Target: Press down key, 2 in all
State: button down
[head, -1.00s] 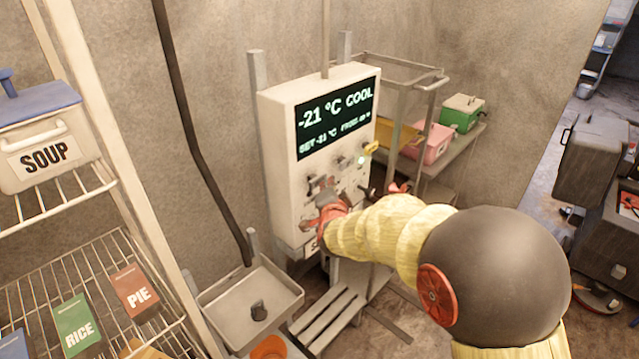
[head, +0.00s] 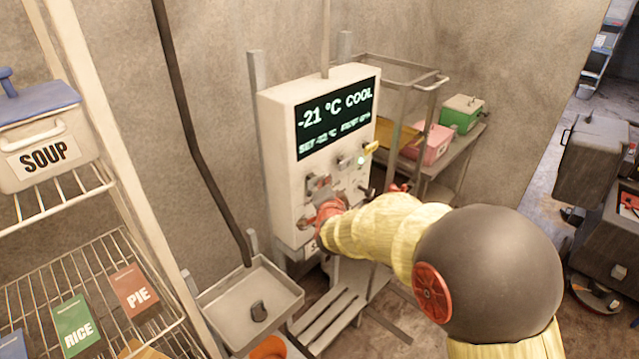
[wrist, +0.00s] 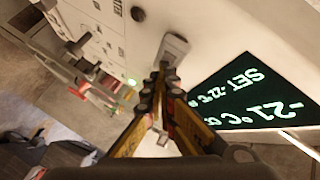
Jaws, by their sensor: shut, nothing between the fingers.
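A white control box (head: 282,190) stands against the wall in the head view. Its dark display (head: 337,119) reads -21 °C COOL, with a smaller line that reads SET -22 °C. The display also shows in the wrist view (wrist: 255,95), turned around. My gripper (wrist: 160,80) is shut and empty at the box's front panel. A grey key (wrist: 174,48) shows just beyond the fingertips in the wrist view; I cannot tell whether they touch it. The key's marking is not readable. In the head view my gripper (head: 322,198) and arm hide part of the lower panel.
Other controls and a lit green lamp (wrist: 131,82) sit on the panel close to my fingers. A wire shelf with a SOUP box (head: 45,155) stands at left. A sink (head: 250,300) is below left of the box. A cart with a pink box (head: 432,146) stands behind.

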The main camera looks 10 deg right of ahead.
dwell(0.6)
jog(key=shift+s+d+b, duration=0.5)
jog(key=shift+s+b, duration=0.15)
jog(key=shift+s, duration=0.05)
jog(key=s+d+b, duration=0.1)
jog(key=s, duration=0.1)
jog(key=s+d+b, duration=0.2)
dwell(0.4)
dwell(0.5)
